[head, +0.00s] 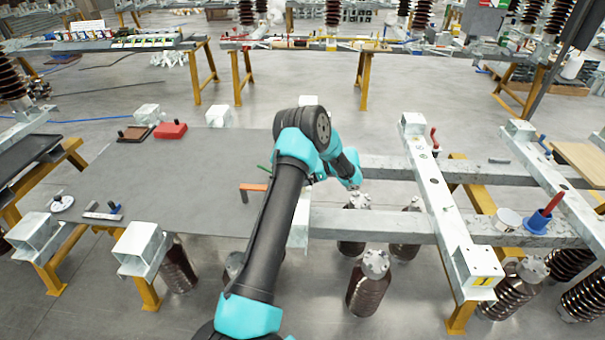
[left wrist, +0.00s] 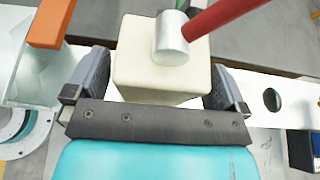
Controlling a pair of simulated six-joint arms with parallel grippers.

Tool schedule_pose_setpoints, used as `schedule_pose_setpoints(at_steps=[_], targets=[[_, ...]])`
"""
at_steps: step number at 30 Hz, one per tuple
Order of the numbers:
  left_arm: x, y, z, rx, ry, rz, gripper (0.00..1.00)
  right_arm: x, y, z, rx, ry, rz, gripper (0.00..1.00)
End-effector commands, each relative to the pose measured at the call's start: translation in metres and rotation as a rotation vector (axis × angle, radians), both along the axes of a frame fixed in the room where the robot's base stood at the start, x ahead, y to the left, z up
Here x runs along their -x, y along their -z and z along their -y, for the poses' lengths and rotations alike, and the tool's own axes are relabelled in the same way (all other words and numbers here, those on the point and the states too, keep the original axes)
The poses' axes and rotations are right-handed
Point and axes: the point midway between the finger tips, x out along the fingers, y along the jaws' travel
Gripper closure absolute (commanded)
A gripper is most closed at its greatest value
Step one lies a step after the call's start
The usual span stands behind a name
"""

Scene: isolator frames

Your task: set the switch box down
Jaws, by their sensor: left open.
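The switch box (left wrist: 150,75), a cream block, shows in the left wrist view. It stands between the two fingers of my left gripper (left wrist: 158,88), which is open around it. A silver cylinder (left wrist: 172,40) with a red handle (left wrist: 222,12) covers part of its top; I cannot tell whether this is fixed to the box. A white plate or beam with holes (left wrist: 262,98) shows beneath and beside the box. In the head view my left arm hides the gripper and the box. My right gripper is not in view.
An orange bar (head: 253,187) lies left of my arm, also seen in the left wrist view (left wrist: 50,22). A grey bench top (head: 190,180) has clear room on the left. A red box (head: 170,130) sits at its back. Galvanized beams (head: 380,227) run right above brown insulators (head: 368,290).

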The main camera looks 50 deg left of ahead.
Motion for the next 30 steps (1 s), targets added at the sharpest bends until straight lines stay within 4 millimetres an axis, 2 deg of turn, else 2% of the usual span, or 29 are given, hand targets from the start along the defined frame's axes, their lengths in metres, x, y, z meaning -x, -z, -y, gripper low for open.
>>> schedule_pose_setpoints(at_steps=[7,11,24,30], targets=[[0.000,-0.004,0.000,-0.001,0.000,0.001,0.00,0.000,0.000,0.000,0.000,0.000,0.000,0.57],[-0.007,-0.007,0.008,0.000,0.002,0.001,0.00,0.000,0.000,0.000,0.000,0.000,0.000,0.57],[-0.056,-0.037,0.060,-0.001,0.002,0.003,0.00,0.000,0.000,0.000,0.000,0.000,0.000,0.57],[-0.072,-0.046,0.077,0.000,0.001,0.001,0.00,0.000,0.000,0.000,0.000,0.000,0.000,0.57]])
